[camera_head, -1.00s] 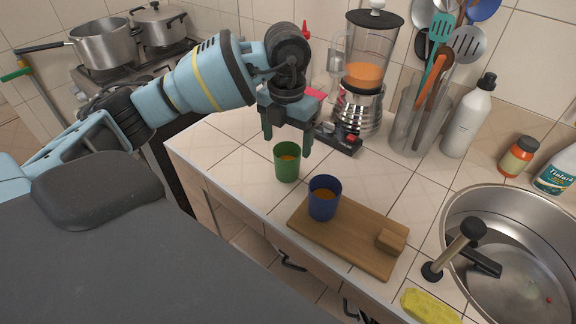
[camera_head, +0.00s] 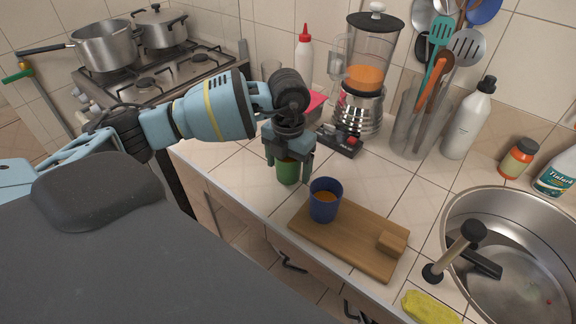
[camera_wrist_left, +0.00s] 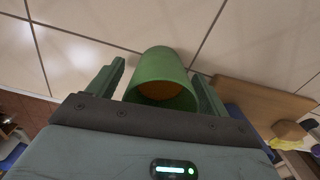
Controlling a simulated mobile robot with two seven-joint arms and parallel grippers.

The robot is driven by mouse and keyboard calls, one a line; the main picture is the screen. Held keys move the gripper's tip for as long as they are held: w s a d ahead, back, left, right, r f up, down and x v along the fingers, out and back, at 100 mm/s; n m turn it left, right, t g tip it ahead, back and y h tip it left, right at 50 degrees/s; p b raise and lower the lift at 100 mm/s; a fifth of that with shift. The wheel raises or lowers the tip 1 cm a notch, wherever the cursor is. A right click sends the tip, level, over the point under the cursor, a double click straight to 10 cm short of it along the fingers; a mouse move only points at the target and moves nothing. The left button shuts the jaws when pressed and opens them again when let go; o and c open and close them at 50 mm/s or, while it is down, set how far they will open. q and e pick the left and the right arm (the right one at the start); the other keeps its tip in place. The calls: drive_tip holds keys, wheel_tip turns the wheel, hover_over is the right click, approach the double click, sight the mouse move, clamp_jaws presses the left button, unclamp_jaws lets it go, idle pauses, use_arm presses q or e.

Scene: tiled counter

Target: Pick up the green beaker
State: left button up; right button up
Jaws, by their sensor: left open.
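The green beaker (camera_head: 288,172) stands upright on the tiled counter, left of the blue beaker, with its upper part hidden by my gripper in the head view. My left gripper (camera_head: 287,164) is above it, fingers pointing down on either side of its rim. In the left wrist view the green beaker (camera_wrist_left: 162,70) lies between the two open fingers, with a gap on each side and orange-brown contents inside. My right gripper is in neither view.
A blue beaker (camera_head: 325,203) stands on a wooden board (camera_head: 345,243) close to the right. A blender (camera_head: 367,75), a red-capped bottle (camera_head: 304,58) and a utensil holder (camera_head: 411,125) stand behind. The sink (camera_head: 515,250) is at right, the stove (camera_head: 150,85) at left.

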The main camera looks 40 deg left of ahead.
use_arm(q)
drive_tip(key=shift+c, duration=0.5)
drive_tip(key=c, duration=1)
drive_tip(key=shift+r, duration=0.6)
wheel_tip(320, 180, up, 2)
drive_tip(key=shift+r, duration=0.25)
drive_tip(key=s+d, duration=0.2)
drive_tip(key=s, duration=0.2)
drive_tip(key=s+d, duration=0.2)
drive_tip(key=s, duration=0.3)
drive_tip(key=s+d+r, duration=0.1)
drive_tip(key=s+d, duration=0.2)
drive_tip(key=s, duration=0.2)
drive_tip(key=shift+s+r, duration=0.1)
drive_tip(key=shift+s, duration=0.1)
